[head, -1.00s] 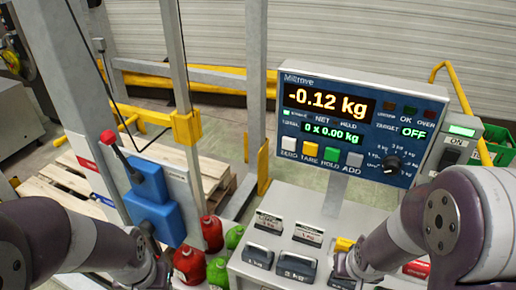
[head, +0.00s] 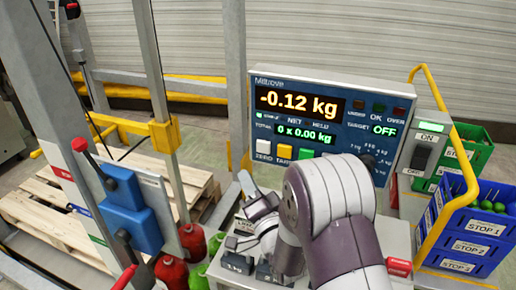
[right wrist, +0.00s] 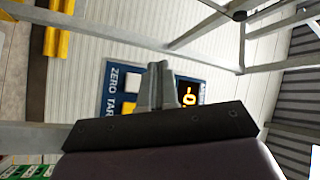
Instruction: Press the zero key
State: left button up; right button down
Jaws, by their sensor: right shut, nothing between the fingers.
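The blue scale panel (head: 330,90) stands upright and reads -0.12 kg in orange, with 0 x 0.00 kg in green below. Its white ZERO key (head: 263,147) is at the left end of the key row, beside the yellow TARE key (head: 284,151). My right gripper (head: 243,180) is shut and empty, below and a little left of the ZERO key, apart from it. In the right wrist view, the shut fingertips (right wrist: 160,68) point toward the panel, with the white ZERO key (right wrist: 132,85) just left of them. My left gripper is out of view.
My right arm hides the panel's lower right and much of the bench. Dark weights (head: 237,263) lie on the bench. Blue crates (head: 470,235) and a yellow rail (head: 440,120) stand at the right. Red and green bottles (head: 172,272) stand at the lower left.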

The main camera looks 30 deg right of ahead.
aim_at(256, 145)
jog(key=shift+w+d+b, duration=0.2)
jog(key=shift+w+d, duration=1.25)
jog(key=shift+d, duration=0.25)
jog(key=shift+w+d+b, duration=0.2)
jog(key=shift+w+d, duration=1.2)
jog(key=shift+d, duration=0.25)
jog(key=shift+w+d, duration=0.25)
jog(key=shift+d, duration=0.05)
jog(key=shift+w+d+b, duration=0.25)
jog(key=shift+d+b, duration=0.05)
jog(key=shift+b, duration=0.05)
dwell(0.3)
dwell(0.4)
jog(key=shift+s+a, duration=0.55)
jog(key=shift+a, duration=0.1)
